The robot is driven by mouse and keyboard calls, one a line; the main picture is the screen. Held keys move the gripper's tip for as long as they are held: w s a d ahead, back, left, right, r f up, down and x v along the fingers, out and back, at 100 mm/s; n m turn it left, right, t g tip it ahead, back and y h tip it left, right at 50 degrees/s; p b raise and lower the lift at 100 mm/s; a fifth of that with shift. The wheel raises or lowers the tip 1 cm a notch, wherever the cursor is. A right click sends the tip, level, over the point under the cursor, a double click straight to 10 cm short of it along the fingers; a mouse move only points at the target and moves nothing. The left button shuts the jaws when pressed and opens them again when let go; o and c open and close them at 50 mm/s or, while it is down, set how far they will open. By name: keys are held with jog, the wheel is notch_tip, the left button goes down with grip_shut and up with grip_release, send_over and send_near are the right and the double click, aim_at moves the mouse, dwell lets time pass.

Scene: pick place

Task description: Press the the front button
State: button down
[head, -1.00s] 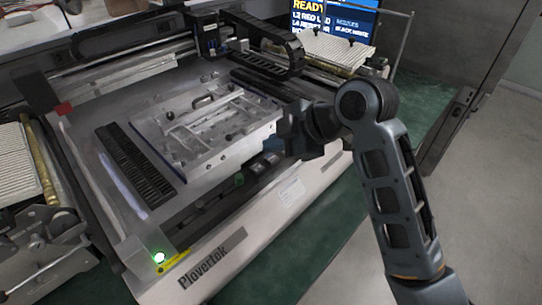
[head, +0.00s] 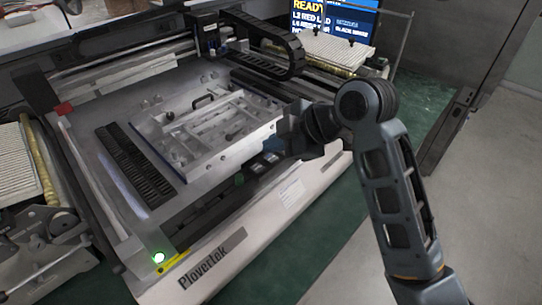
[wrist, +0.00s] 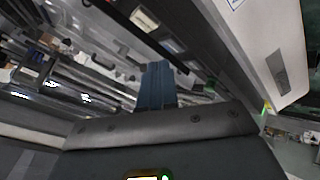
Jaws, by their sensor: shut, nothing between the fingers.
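A small round button glowing green (head: 158,258) sits on the front left corner of the Plovertek machine (head: 262,222), by a yellow label. A green glow (wrist: 265,108) shows at the right in the wrist view, and I cannot tell if it is the same button. A small green knob (head: 239,180) stands on the machine's front ledge. My gripper's blue-grey fingers (wrist: 157,75) are together and empty in the wrist view, over the machine. In the head view, my gripper is over the ledge, right of the glowing button and well apart from it; its fingertips are hard to make out.
A metal fixture plate (head: 210,135) with a black handle lies on the machine bed. A black slotted strip (head: 135,165) runs left of it. A red block (head: 64,108) sits at the left edge. A screen (head: 335,18) reads READY. Open floor (head: 490,200) lies at the right.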

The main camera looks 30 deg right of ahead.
aim_at(275, 159)
jog(key=shift+f, duration=0.15)
jog(key=shift+f+b, duration=0.3)
jog(key=shift+f+b, duration=0.3)
jog(key=shift+f, duration=0.1)
dwell(0.9)
jog(key=shift+r, duration=0.1)
jog(key=shift+r+p, duration=0.7)
jog(key=shift+r, duration=0.15)
notch_tip(275, 159, up, 5)
jog(key=p, duration=0.4)
jog(key=shift+s+d, duration=0.1)
dwell(0.8)
